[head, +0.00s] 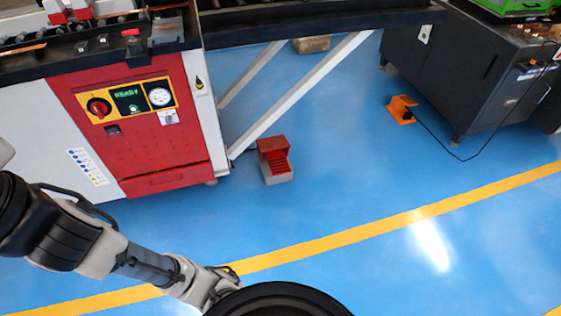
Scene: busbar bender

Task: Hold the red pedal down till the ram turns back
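The red pedal (276,160) sits on the blue floor, right of the red and white bender cabinet (140,130). It has a grey base and a red hood over a ribbed red tread. Nothing touches it. The cabinet's display (127,94) reads READY in green. I cannot make out the ram among the parts on the machine's top. My arm reaches in from the left, and its end, my gripper (222,288), is at the bottom, well below and left of the pedal. A black round shape partly hides the gripper, so its fingers cannot be made out.
An orange pedal (401,109) with a black cable stands by a dark cabinet (465,70) at the right. White slanted struts (300,95) run behind the red pedal. A yellow line (400,221) crosses the open floor in front. A brown block (311,44) lies under the machine.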

